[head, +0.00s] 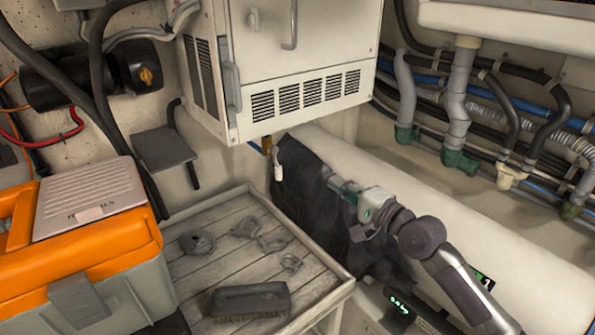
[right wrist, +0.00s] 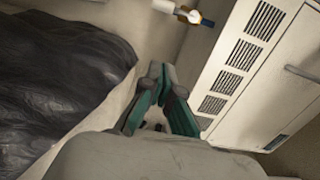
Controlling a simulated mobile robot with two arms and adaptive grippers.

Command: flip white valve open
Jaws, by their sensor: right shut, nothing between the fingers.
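The white valve handle (head: 278,172) hangs down beside a brass fitting (head: 266,145) under the front corner of the white cabinet. In the right wrist view, the brass, white and blue valve parts (right wrist: 188,14) show at the top edge, beyond my fingertips. My right gripper (head: 337,184) is shut and empty, in front of the black cover and to the right of the valve, apart from it. Its green-sided fingers also show in the right wrist view (right wrist: 161,75). My left gripper is not in view.
The white vented cabinet (head: 305,60) overhangs the valve. A black cover (head: 310,200) drapes over a large cream cylinder (head: 450,215). A slatted table (head: 205,270) holds a brush (head: 250,300) and several rope pieces. An orange toolbox (head: 85,250) stands left. Pipes (head: 458,100) line the right wall.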

